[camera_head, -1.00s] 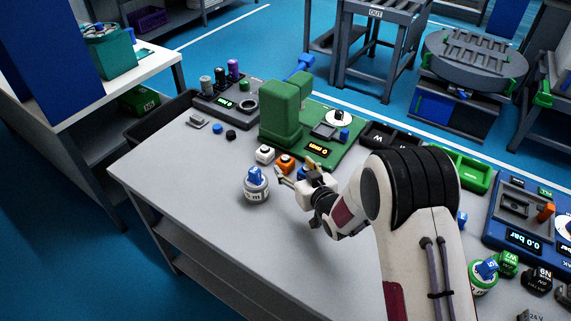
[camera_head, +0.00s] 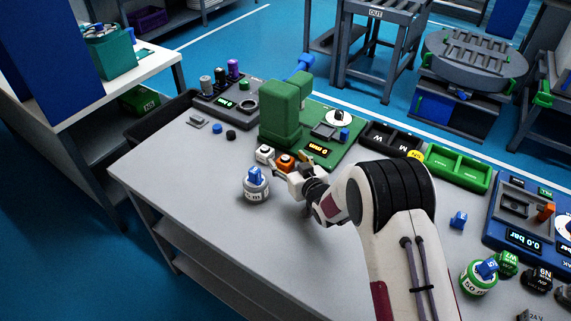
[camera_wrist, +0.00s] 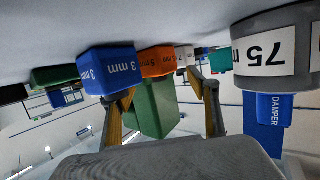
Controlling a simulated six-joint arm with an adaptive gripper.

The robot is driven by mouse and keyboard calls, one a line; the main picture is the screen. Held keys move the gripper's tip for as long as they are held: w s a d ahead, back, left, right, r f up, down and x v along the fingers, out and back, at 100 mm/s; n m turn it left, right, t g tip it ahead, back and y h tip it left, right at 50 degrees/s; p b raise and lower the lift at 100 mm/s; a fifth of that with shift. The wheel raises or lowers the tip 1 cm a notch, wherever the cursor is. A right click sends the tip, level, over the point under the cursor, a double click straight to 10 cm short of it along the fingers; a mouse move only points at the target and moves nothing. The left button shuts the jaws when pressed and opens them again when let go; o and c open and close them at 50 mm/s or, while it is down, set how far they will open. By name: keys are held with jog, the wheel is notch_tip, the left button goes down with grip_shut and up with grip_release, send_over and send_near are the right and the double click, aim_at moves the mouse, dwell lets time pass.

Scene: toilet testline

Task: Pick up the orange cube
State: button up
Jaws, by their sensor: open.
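The orange cube (camera_head: 285,162) stands on the table in front of the green press, right of a white cube (camera_head: 264,154). In the wrist view the orange cube (camera_wrist: 157,63) faces me beyond the fingertips, with a blue cube (camera_wrist: 108,70) marked "3 mm" close on its left and the white cube (camera_wrist: 184,55) on its right. My gripper (camera_head: 284,171) is open, just on the near side of the orange cube, with nothing held. In the wrist view my gripper's fingers (camera_wrist: 162,86) spread to either side of the orange cube. Whether they touch anything is unclear.
A grey cylinder with a blue top (camera_head: 256,187) stands close left of my gripper. The green press (camera_head: 282,117) rises behind the cubes. Dark (camera_head: 388,138) and green (camera_head: 459,169) trays lie to the right. The table's front left is clear.

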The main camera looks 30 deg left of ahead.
aim_at(288, 164)
dwell(0.3)
jog(key=c, duration=1.4)
jog(key=shift+r, duration=0.1)
jog(key=shift+r, duration=4.95)
jog(key=shift+c, duration=0.2)
